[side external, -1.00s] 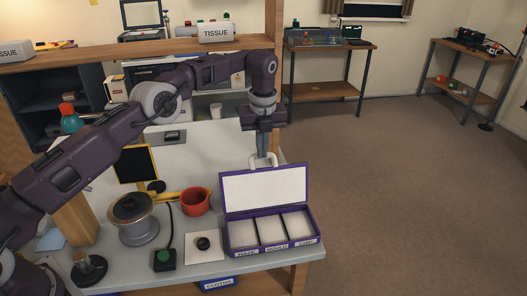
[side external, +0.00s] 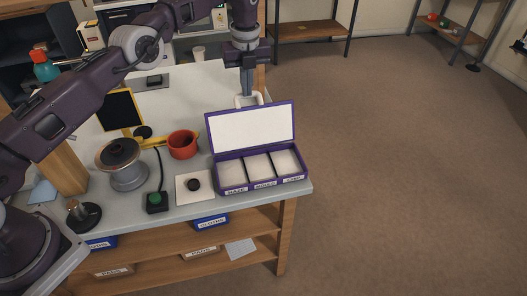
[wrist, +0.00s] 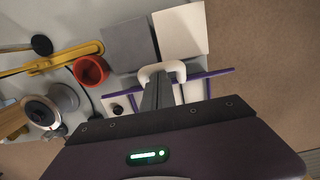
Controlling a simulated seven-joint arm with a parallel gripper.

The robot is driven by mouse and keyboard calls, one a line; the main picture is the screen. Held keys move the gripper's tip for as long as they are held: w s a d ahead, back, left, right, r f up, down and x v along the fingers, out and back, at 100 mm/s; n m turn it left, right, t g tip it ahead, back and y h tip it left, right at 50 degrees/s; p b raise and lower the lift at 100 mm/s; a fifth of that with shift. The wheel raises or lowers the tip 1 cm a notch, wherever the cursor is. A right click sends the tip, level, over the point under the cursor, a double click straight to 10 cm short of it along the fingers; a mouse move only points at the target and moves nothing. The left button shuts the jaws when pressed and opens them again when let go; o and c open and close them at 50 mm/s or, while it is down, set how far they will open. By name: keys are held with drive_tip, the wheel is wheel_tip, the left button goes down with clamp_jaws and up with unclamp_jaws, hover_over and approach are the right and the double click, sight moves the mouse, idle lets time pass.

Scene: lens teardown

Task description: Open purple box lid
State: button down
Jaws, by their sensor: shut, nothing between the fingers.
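The purple box (side external: 262,184) stands at the right front of the bench, with three pale compartments labelled along its front. Its lid (side external: 252,129) stands raised at the back edge, pale inner face towards the side camera. In the wrist view the lid (wrist: 217,74) shows nearly edge-on as a thin purple strip. A white loop (side external: 248,100) is at the lid's top edge; it also shows in the wrist view (wrist: 174,66). My gripper (side external: 247,92) is shut and empty, pointing down at the loop behind the lid. Whether the fingers touch the loop cannot be told.
Left of the box are a red cup (side external: 183,145), a white pad with a black round piece (side external: 193,184), a green button box (side external: 156,201) and a metal spool (side external: 127,170). A small black-faced stand (side external: 119,109) is farther left. Floor is open right of the bench.

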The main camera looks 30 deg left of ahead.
drive_tip(key=s+d+f+t+y, duration=0.1)
drive_tip(key=s+d+f, duration=0.2)
drive_tip(key=s+d, duration=0.95)
drive_tip(key=s+d+f+t+y, duration=0.2)
drive_tip(key=s+d+f, duration=0.1)
drive_tip(key=f, duration=0.4)
drive_tip(key=s+d+f+t+y, duration=0.1)
drive_tip(key=s+d+f, duration=0.2)
drive_tip(key=f, duration=0.3)
drive_tip(key=s+a+r+n, duration=0.1)
drive_tip(key=a+r+n, duration=0.35)
drive_tip(key=r, duration=0.35)
drive_tip(key=s+a+r+n+g+h, duration=0.1)
drive_tip(key=a+r+n, duration=0.35)
drive_tip(key=r, duration=0.45)
drive_tip(key=s+a+r+n, duration=0.25)
drive_tip(key=a+r, duration=0.25)
drive_tip(key=r, duration=0.3)
drive_tip(key=s+a+r+n+h, duration=0.2)
drive_tip(key=s+a+r+n, duration=0.3)
drive_tip(key=s+r+n, duration=0.25)
drive_tip(key=s+a+n+t+h, duration=0.1)
drive_tip(key=s+n, duration=0.7)
drive_tip(key=s, duration=0.5)
drive_tip(key=shift+a+r+t+h, duration=0.2)
drive_tip(key=shift+a+t+h, duration=0.15)
drive_tip(key=shift+t+h, duration=0.05)
